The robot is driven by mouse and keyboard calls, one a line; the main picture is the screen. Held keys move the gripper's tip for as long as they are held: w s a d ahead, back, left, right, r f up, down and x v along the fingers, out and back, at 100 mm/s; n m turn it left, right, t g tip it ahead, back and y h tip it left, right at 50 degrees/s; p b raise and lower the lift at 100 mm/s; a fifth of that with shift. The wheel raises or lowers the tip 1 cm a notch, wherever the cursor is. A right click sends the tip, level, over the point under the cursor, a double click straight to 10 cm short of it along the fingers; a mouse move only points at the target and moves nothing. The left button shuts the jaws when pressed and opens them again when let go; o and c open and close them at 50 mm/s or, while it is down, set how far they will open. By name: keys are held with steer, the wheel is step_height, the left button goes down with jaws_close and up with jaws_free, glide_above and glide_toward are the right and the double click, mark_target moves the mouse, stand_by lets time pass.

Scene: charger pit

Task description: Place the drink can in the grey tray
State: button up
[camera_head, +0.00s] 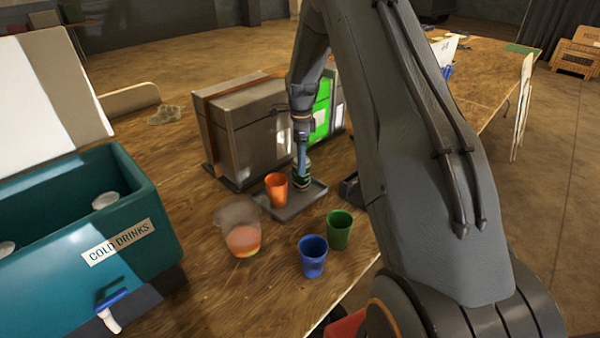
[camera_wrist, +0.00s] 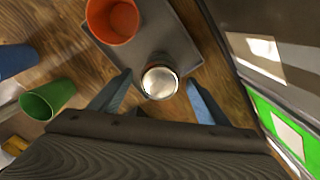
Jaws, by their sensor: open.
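The drink can (camera_head: 301,172) is dark green and stands upright on the grey tray (camera_head: 293,207), near its back right part. In the wrist view I see the can's silver top (camera_wrist: 160,82) from above, with the grey tray (camera_wrist: 180,45) around and beyond it. My gripper (camera_head: 301,158) is over the can, pointing down. In the wrist view its two fingers (camera_wrist: 158,92) are apart, one on each side of the can, with gaps showing. An orange cup (camera_head: 276,190) also stands on the tray, left of the can.
A blue cup (camera_head: 313,257), a green cup (camera_head: 339,230) and a clear pitcher (camera_head: 241,232) stand in front of the tray. A grey case (camera_head: 240,128) is close behind it. A teal cooler (camera_head: 90,225) is at left.

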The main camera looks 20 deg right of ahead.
step_height(320, 180, up, 4)
steer(key=shift+r+b, duration=0.1)
steer(key=shift+b, duration=0.4)
steer(key=s+a+r+n, duration=0.1)
steer(key=s+a+n, duration=0.3)
steer(key=s+n, duration=0.3)
steer(key=s+a+r+n, duration=0.2)
steer(key=s+a+n, duration=0.3)
steer(key=s, duration=0.9)
steer(key=s+a+r+n+t, duration=0.1)
steer(key=s+a+n, duration=0.4)
steer(key=s+n, duration=0.5)
steer(key=shift+s+r+n, duration=0.3)
steer(key=shift+s+r, duration=0.05)
steer(key=shift+r, duration=0.35)
steer(key=shift+a, duration=0.1)
steer(key=shift+c, duration=0.3)
